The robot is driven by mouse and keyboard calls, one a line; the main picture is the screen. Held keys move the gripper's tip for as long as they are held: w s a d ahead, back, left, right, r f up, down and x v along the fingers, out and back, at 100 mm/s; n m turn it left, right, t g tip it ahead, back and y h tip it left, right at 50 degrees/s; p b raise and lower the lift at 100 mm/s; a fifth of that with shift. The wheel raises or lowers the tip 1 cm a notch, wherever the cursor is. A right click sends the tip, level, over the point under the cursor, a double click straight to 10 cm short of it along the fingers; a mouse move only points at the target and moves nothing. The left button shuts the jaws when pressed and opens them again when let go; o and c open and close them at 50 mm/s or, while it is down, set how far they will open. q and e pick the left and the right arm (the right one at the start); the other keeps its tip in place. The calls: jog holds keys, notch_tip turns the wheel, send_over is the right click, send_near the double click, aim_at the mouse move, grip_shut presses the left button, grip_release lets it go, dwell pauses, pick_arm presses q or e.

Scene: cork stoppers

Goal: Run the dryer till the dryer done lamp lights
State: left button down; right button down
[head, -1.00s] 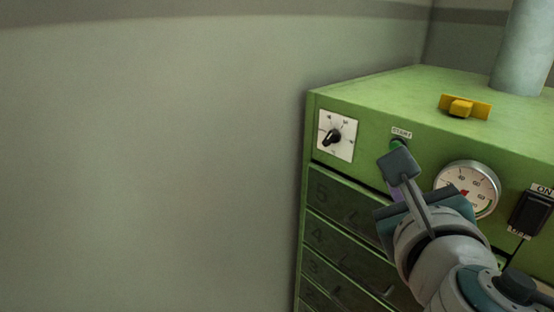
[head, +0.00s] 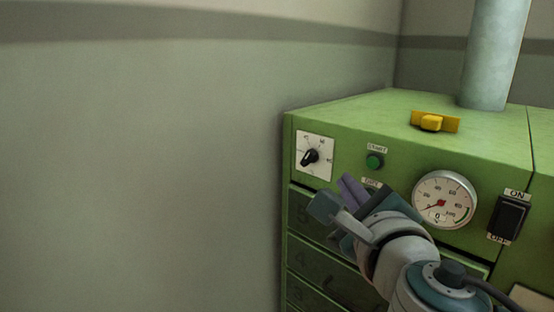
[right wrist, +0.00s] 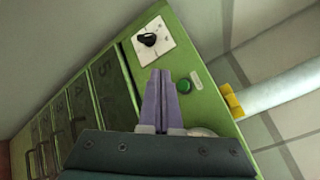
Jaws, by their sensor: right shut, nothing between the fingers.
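The green dryer cabinet (head: 340,112) stands at the right of the head view. Its green START button (head: 374,161) is uncovered, and it also shows in the right wrist view (right wrist: 183,86). Below it, a label starting "DRY" (head: 371,184) is partly hidden by my gripper, and I cannot make out a lamp there. A timer knob (head: 311,157) on a white dial is at the upper left of the panel. My right gripper (head: 350,187) is shut and empty, just below and left of the button, apart from it. Its purple fingers (right wrist: 160,98) lie together. My left gripper is not in view.
A round gauge (head: 442,203) and a black ON/OFF switch (head: 508,216) are right of the button. A yellow handle (head: 434,122) and a grey pipe (head: 492,60) are on top. Numbered drawers (head: 310,222) lie below. The wall at left is bare.

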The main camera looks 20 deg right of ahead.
aim_at(372, 163)
jog(key=shift+w+d, duration=0.35)
jog(key=shift+d, duration=0.5)
jog(key=shift+w+d, duration=0.35)
jog(key=shift+d, duration=0.5)
jog(key=shift+w+d, duration=0.35)
jog(key=shift+d, duration=0.5)
jog(key=shift+w+d, duration=0.15)
jog(key=shift+d, duration=0.25)
jog(key=shift+w+d, duration=0.15)
jog(key=shift+d, duration=0.25)
dwell(0.7)
jog(key=shift+a, duration=0.1)
jog(key=shift+s+a+p, duration=0.35)
jog(key=shift+a, duration=0.35)
jog(key=shift+a, duration=0.1)
